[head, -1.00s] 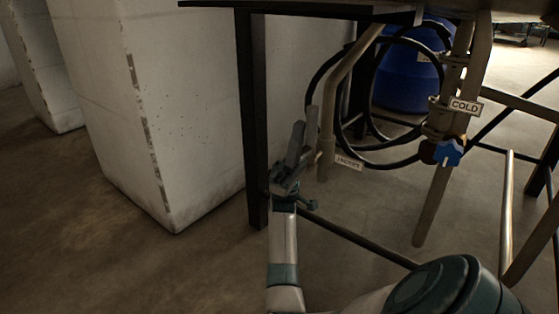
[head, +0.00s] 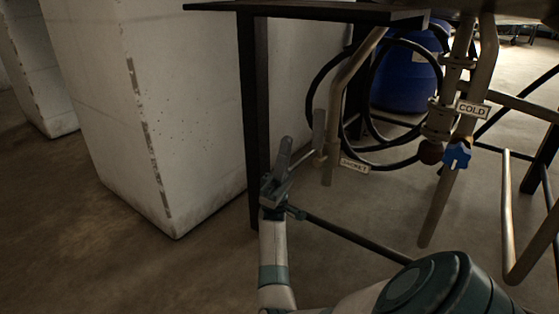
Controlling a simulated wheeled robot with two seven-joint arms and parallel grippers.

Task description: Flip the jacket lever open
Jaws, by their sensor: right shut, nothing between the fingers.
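The jacket lever (head: 319,130) is a flat grey handle, standing nearly upright just left of the lower end of a bent grey pipe (head: 340,90). A white tag reading "JACKET" (head: 355,165) hangs to the right of the pipe. A small pale stem (head: 317,159) shows below the lever. My right gripper (head: 285,146) is shut and empty, its fingers pointing up. It is left of the lever and a little lower, with a visible gap between them in the picture. How far apart they are in depth I cannot tell. My left gripper is not in view.
A dark table leg (head: 255,110) and a low crossbar (head: 350,237) stand close to my right gripper. Black hose loops (head: 378,160) hang behind the pipe. A blue valve handle (head: 457,154) under a "COLD" tag (head: 473,110) is on the right. A white pillar (head: 185,120) stands left.

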